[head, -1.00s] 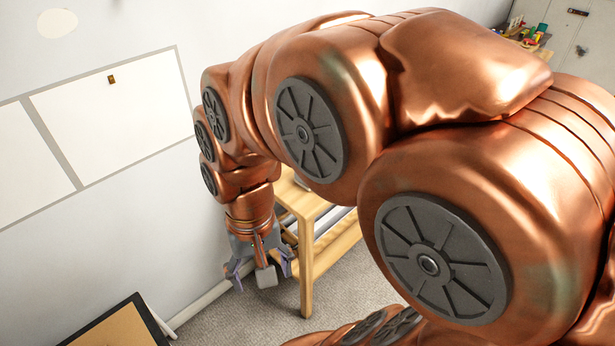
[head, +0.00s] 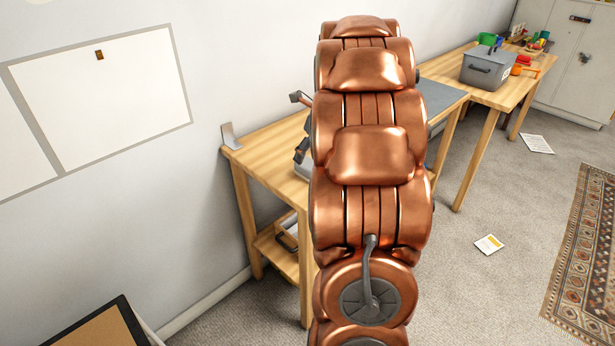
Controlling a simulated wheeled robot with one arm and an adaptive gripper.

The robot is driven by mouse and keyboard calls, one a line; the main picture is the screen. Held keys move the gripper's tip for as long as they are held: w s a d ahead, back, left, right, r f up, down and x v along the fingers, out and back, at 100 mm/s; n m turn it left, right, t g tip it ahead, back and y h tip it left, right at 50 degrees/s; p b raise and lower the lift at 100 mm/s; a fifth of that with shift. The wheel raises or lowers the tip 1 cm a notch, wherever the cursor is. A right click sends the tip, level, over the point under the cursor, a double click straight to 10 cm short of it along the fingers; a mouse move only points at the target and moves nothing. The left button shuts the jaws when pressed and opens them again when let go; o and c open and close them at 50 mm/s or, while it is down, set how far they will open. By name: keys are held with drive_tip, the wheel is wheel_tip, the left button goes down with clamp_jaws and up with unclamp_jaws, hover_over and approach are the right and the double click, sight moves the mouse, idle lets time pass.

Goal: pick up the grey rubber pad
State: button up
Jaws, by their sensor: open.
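A flat grey sheet (head: 438,97) lies on the wooden workbench (head: 262,150), just right of my arm. It may be the grey rubber pad, but I cannot tell for sure. My arm stands upright in the middle of the head view and covers much of the bench top.
A grey toolbox (head: 487,68) stands on a second wooden table, with small coloured items behind it. A grey cabinet (head: 570,55) is at the back right. Papers (head: 489,244) and a patterned rug (head: 585,265) lie on the carpet. A framed board (head: 100,328) is at lower left.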

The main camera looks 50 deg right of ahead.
sight(309, 163)
drive_tip(key=shift+d+f+m, duration=0.3)
drive_tip(key=shift+d+m, duration=0.05)
drive_tip(key=shift+d, duration=0.2)
drive_tip(key=shift+d+f+m, duration=0.25)
drive_tip(key=shift+d+m, duration=0.1)
drive_tip(key=shift+d, duration=0.2)
drive_tip(key=shift+w+f, duration=0.15)
drive_tip(key=shift+f, duration=0.15)
drive_tip(key=shift+x, duration=3.4)
drive_tip(key=shift+a, duration=0.1)
drive_tip(key=c, duration=1.3)
drive_tip(key=shift+c, duration=0.2)
drive_tip(key=shift+r, duration=0.1)
